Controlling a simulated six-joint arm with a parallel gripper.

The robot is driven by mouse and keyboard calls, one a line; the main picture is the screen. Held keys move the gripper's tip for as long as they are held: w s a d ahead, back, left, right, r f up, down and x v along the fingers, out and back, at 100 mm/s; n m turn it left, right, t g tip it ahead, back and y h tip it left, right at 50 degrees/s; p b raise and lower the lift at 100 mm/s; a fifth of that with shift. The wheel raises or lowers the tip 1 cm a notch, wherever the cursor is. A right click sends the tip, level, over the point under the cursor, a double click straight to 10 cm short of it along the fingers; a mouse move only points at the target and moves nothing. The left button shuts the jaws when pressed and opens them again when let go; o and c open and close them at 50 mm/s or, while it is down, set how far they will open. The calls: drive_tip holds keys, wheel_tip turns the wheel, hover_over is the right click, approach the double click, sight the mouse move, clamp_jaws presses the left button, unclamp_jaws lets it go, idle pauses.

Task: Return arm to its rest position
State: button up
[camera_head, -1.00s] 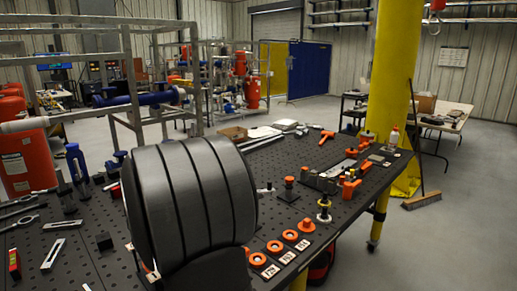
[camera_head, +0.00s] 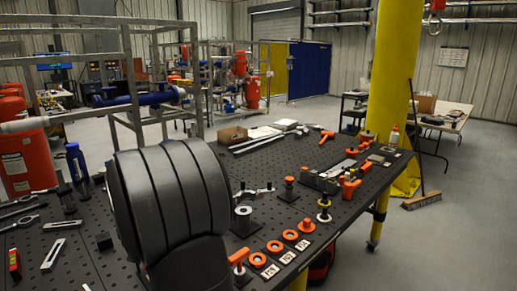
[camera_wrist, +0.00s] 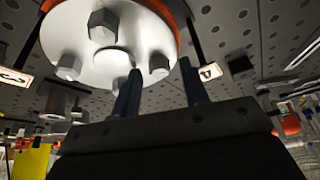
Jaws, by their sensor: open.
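A pale round flange (camera_wrist: 105,45) with several hex bolts and an orange rim fills the upper left of that view, close beyond the fingers. I cannot tell whether a finger touches it. In the head view my large dark ribbed arm link stands over the left middle of the table, and my gripper is hidden there.
The black perforated table (camera_head: 270,165) holds orange rings (camera_head: 274,246) beside number labels, a black post with a pale disc (camera_head: 243,220), and an orange-topped piece (camera_head: 239,258) near its front edge. A yellow column (camera_head: 393,80) stands at the right. Red cylinders (camera_head: 15,160) stand at the left.

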drive_tip(key=shift+s+a+f+m+h, duration=0.15)
drive_tip(key=shift+m+h, duration=0.55)
drive_tip(key=shift+m, duration=1.1)
drive_tip(key=shift+w+a+f+m+h, duration=0.1)
drive_tip(key=shift+m+h, duration=0.6)
drive_tip(key=shift+m, duration=1.1)
drive_tip(key=shift+s, duration=0.1)
